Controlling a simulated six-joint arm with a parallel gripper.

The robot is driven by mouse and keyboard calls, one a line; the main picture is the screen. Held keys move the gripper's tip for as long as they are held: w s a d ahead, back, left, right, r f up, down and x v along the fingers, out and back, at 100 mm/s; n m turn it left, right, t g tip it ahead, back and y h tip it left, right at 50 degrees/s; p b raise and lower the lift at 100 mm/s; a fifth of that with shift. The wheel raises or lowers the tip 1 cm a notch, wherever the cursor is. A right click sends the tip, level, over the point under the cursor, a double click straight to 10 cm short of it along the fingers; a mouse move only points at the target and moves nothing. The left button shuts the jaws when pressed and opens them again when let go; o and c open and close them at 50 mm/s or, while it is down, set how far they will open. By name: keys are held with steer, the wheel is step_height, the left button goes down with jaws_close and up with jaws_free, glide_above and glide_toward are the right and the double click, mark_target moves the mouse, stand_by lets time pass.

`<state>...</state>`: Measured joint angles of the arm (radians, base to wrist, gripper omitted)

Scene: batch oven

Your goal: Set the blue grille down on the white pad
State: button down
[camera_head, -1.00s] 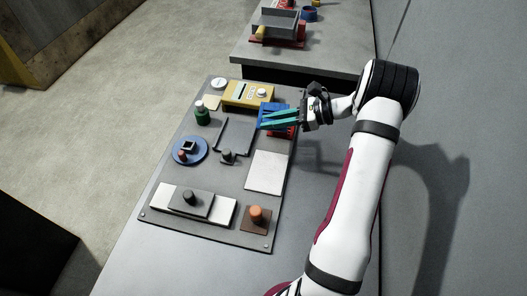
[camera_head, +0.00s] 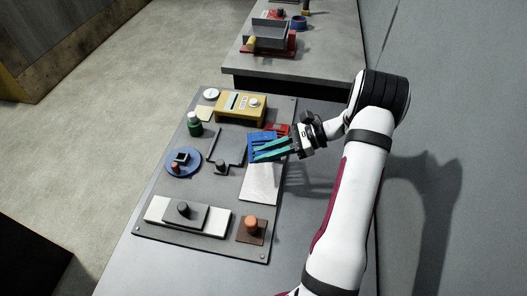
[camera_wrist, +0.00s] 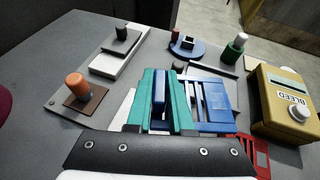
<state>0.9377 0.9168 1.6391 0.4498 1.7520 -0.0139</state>
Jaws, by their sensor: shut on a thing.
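My gripper (camera_head: 258,151), with teal fingers, is shut on the blue grille (camera_head: 261,138). In the wrist view the fingers (camera_wrist: 166,88) close around a blue bar of the grille (camera_wrist: 213,102), whose slats extend to the right. The white pad (camera_head: 259,186) lies on the grey board, just nearer the viewer than the gripper. In the wrist view only a sliver of the pad (camera_wrist: 121,112) shows left of the fingers. The grille appears held above the board near the pad's far edge; its exact height is hard to tell.
A red frame (camera_head: 278,128) sits behind the grille, by a yellow box (camera_head: 241,107). A dark grey plate (camera_head: 228,148) lies left of the gripper. A brown plate with an orange knob (camera_head: 250,229) is in front of the pad. The pad's visible surface is clear.

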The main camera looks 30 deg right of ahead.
steer(key=n+g+y, duration=0.1)
steer(key=n+g, duration=0.1)
glide_above(266, 194)
steer(key=f, duration=0.1)
steer(key=shift+f, duration=0.1)
steer(key=shift+f, duration=3.35)
steer(key=shift+f, duration=0.6)
steer(key=c, duration=0.7)
jaws_free()
steer(key=v, duration=0.7)
steer(key=shift+s+d+r, duration=0.1)
steer(key=shift+d, duration=0.15)
